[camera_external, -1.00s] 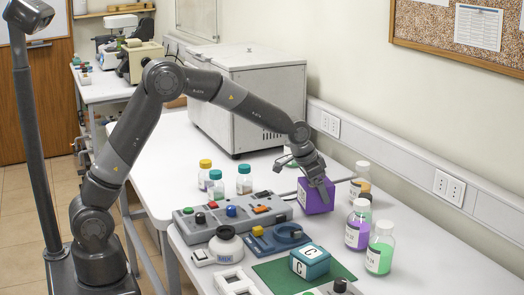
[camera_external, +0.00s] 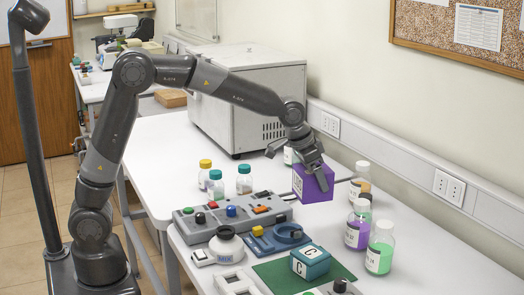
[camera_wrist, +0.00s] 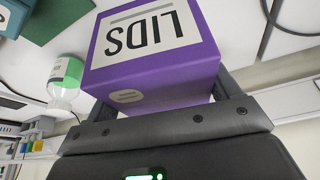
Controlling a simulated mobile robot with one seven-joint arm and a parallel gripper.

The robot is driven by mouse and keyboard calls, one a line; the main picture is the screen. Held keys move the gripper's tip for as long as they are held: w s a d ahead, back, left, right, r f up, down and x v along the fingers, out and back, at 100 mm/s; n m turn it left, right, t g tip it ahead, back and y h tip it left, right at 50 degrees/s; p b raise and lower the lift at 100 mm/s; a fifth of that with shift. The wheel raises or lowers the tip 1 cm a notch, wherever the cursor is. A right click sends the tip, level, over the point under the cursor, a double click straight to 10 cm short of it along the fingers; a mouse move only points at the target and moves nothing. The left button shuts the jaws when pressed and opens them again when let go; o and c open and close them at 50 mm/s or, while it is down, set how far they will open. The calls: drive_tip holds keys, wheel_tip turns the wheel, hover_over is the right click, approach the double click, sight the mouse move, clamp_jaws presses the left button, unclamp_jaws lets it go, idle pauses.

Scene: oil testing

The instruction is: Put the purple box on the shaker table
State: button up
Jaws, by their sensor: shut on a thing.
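The purple box (camera_external: 313,184) is held in my gripper (camera_external: 299,161) near the right wall, and it appears raised above the white table. It is slightly tilted. In the wrist view the purple box (camera_wrist: 150,75) sits between my two fingers, with a white label reading LIDS upside down. My gripper is shut on it. I cannot tell for sure which device is the shaker table; a flat blue device with a yellow knob (camera_external: 273,240) lies in front of the box, beside a grey control panel with coloured knobs (camera_external: 235,215).
A teal box (camera_external: 310,262) sits on a green mat (camera_external: 275,275). Several small bottles (camera_external: 244,180) stand left. A large white machine (camera_external: 250,95) is behind.

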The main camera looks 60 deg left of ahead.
drive_tip(key=w+a+n+y, duration=0.25)
drive_tip(key=a+n, duration=0.45)
drive_tip(key=a, duration=2)
drive_tip(key=shift+w+a+f, duration=0.35)
drive_tip(key=shift+a+f, duration=1.45)
drive_tip(key=shift+a, duration=0.1)
drive_tip(key=shift+w+a+f, duration=0.4)
drive_tip(key=shift+a+f, duration=1.35)
drive_tip(key=shift+a, duration=0.2)
drive_tip(key=shift+w+a+f, duration=0.35)
drive_tip(key=shift+a+f, duration=1.45)
drive_tip(key=shift+a, duration=0.1)
drive_tip(key=shift+f, duration=0.1)
drive_tip(key=o, duration=1)
drive_tip(key=shift+c, duration=0.2)
